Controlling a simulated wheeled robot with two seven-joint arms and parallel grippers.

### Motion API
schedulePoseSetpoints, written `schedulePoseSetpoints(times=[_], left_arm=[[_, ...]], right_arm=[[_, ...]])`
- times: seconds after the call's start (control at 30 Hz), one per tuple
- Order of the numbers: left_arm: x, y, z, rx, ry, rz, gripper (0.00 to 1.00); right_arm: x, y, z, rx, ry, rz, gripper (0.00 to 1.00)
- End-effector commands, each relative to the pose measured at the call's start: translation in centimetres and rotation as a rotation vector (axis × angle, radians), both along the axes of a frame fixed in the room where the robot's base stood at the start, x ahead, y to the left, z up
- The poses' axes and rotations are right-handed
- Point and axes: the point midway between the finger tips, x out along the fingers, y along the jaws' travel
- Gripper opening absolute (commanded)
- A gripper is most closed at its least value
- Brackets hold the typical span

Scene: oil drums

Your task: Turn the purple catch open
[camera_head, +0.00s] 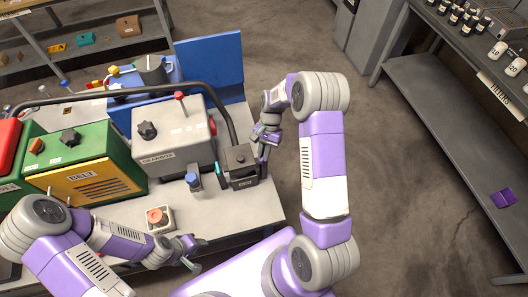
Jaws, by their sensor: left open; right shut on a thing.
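My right gripper (264,143) is at the right side of a small dark box (240,167) at the bench's right end. It is shut on a small part there, which looks to be the purple catch. The fingers hide most of that part, so I cannot tell how far it is turned. My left gripper (193,254) is open and empty near the bench's front edge, right of an orange button on a pale base (158,218).
A grey gearbox housing (170,160) and a green and yellow belt housing (92,183) fill the bench's left. A blue-topped knob (193,180) stands left of the dark box. A dark hose arches over the housings. Shelves (440,120) stand right; open floor lies between.

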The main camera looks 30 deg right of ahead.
Motion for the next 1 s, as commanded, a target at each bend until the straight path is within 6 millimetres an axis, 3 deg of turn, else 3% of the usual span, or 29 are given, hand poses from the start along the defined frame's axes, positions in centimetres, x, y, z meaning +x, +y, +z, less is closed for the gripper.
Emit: schedulePoseSetpoints(times=[0.5, 1.0], left_arm=[[-0.01, 0.0, -0.2, 0.0, 0.0, 0.0, 0.43], [0.0, 0.0, -0.32, 0.0, 0.0, 0.0, 0.43]], right_arm=[[0.15, 0.14, 0.03, -0.001, -0.002, 0.462, 0.0], [0.16, 0.19, 0.03, 0.0, -0.002, 0.672, 0.0]])
